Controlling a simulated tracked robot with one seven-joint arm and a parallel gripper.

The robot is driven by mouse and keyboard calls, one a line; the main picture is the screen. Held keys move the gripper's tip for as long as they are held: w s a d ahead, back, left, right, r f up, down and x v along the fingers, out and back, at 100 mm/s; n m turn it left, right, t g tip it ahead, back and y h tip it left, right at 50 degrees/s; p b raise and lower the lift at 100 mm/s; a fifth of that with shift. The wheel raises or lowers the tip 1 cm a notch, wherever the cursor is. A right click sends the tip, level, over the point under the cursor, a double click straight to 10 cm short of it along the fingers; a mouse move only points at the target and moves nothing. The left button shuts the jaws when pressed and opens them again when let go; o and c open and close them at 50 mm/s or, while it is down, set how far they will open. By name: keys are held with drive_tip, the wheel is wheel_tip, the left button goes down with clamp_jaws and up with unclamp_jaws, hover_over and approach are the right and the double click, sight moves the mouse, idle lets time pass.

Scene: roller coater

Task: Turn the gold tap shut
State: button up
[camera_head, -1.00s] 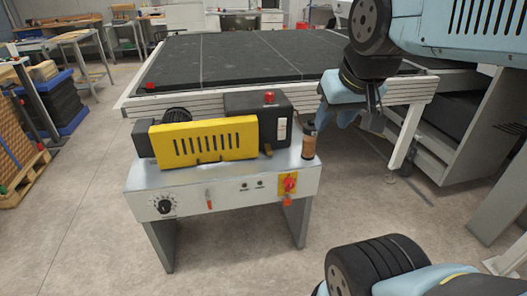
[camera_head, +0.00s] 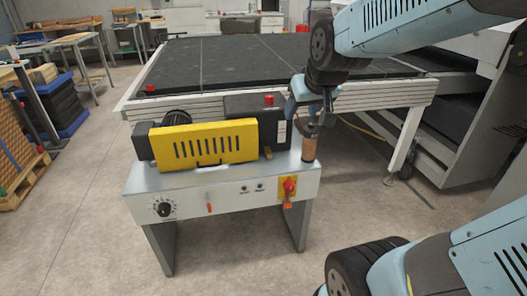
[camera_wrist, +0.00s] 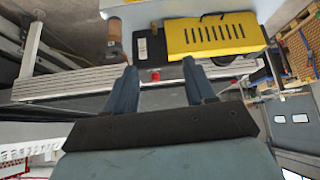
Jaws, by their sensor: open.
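The gold tap (camera_head: 267,152) is a small piece at the front of the dark box on the steel machine (camera_head: 220,185), just right of the yellow cover. It is small and its handle position cannot be told. In the wrist view the tap (camera_wrist: 154,27) seems to show near the top, beside the white label, beyond my fingertips. My gripper (camera_head: 311,112) is open and empty, its two fingers apart in the wrist view (camera_wrist: 160,72). It hangs above and behind the tap, to its right, apart from it.
A brown cylinder (camera_head: 309,147) stands on the machine's right end, close below my gripper. A yellow slotted cover (camera_head: 202,143) and the dark box (camera_head: 240,104) rise left of the gripper. A large black-topped table (camera_head: 230,60) lies behind.

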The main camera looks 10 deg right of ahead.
sight(269, 156)
drive_tip(key=w+a+f+n+t, duration=0.1)
drive_tip(key=w+a+f+t, duration=0.15)
drive_tip(key=w+f, duration=1.55)
drive_tip(key=w+d+f+n+t+h, duration=0.1)
drive_tip(key=w+f+t+h, duration=0.15)
drive_tip(key=f, duration=0.65)
drive_tip(key=w+d+f+t+h, duration=0.1)
drive_tip(key=w+f+t, duration=0.15)
drive_tip(key=f, duration=0.65)
drive_tip(key=shift+g+y, duration=0.25)
drive_tip(key=shift+g, duration=0.2)
drive_tip(key=x, duration=1.4)
drive_tip(key=shift+w+a+r, duration=0.15)
drive_tip(key=shift+a+r, duration=0.05)
drive_tip(key=shift+a, duration=0.05)
clamp_jaws()
